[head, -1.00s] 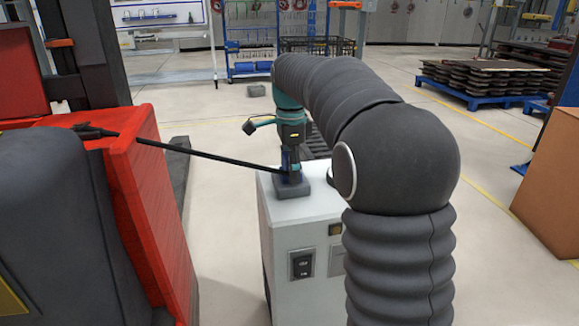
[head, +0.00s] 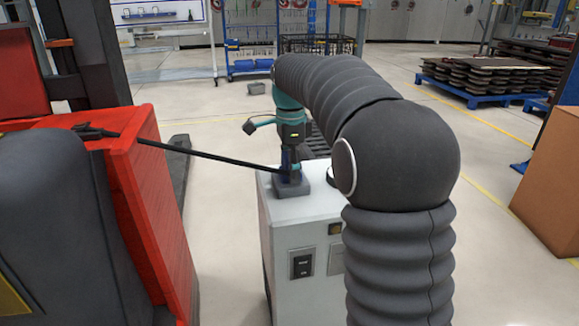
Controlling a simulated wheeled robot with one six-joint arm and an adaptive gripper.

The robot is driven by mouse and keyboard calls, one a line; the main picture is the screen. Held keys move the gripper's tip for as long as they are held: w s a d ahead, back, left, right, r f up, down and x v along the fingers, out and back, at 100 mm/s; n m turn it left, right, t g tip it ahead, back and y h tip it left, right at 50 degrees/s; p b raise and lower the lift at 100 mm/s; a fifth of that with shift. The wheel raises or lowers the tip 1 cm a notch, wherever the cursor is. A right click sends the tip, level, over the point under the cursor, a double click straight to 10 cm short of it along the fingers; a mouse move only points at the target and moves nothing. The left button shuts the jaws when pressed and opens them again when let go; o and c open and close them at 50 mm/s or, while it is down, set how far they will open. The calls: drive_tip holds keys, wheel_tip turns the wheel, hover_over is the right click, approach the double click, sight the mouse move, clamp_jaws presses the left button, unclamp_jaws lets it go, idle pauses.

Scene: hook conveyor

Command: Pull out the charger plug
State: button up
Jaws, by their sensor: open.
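The charger plug (head: 285,158) is a small blue piece standing in a dark grey socket block (head: 291,188) on top of a white charger cabinet (head: 313,212). A black cable (head: 215,156) runs from it left to the red vehicle. My gripper (head: 292,165) points down at the plug from above, with its fingers at the plug. The gripper is open; the fingers are small and partly merge with the plug, so contact cannot be told.
A red and black vehicle (head: 150,190) stands close on the left. A cardboard box (head: 550,170) is at the right edge. Blue pallets with stacked dark parts (head: 500,75) stand at the back right. Open floor lies between cabinet and box.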

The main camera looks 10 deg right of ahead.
clamp_jaws()
drive_tip(key=shift+r, duration=0.15)
drive_tip(key=shift+r+p, duration=2.85)
drive_tip(key=shift+p, duration=0.35)
